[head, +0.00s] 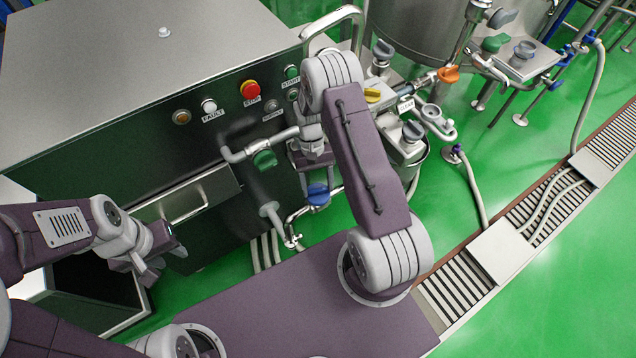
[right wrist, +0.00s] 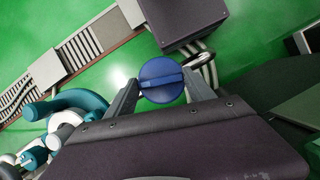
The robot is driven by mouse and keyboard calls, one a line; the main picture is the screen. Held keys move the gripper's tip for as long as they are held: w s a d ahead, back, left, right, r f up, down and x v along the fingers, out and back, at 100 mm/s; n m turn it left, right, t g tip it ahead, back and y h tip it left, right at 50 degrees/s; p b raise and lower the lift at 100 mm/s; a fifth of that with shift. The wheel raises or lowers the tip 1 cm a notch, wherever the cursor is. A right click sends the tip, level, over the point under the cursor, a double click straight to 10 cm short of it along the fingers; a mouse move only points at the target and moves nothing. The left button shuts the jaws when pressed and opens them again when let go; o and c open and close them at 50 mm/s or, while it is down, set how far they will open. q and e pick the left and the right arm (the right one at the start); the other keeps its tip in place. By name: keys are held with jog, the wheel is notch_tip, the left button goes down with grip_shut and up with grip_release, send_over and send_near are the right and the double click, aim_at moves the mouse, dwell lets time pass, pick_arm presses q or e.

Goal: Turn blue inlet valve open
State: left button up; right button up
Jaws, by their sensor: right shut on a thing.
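The blue inlet valve knob (head: 318,194) sits on a pipe at the front right corner of the steel machine. In the right wrist view the blue knob (right wrist: 161,80) is round with a raised bar across it, and it lies between the two fingers of my right gripper (right wrist: 163,92). The right gripper is shut on it; in the head view my arm partly hides this gripper. My left gripper (head: 140,264) is at the far left, in front of the machine and away from the valve. The gap between its fingers is not clear.
A green valve knob (head: 265,159) sits on the pipe left of the blue one. The machine panel carries a red stop button (head: 250,90). An orange knob (head: 449,74) and a yellow knob (head: 372,95) stand to the right. Open green floor (head: 560,270) lies at right.

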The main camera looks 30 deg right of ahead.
jog(key=shift+a+n+h+p, duration=0.1)
jog(key=shift+n+h+p, duration=0.45)
jog(key=shift+n, duration=1.35)
jog(key=o, duration=1.4)
jog(key=v, duration=0.9)
jog(key=shift+w+a, duration=0.15)
jog(key=shift+w, duration=0.05)
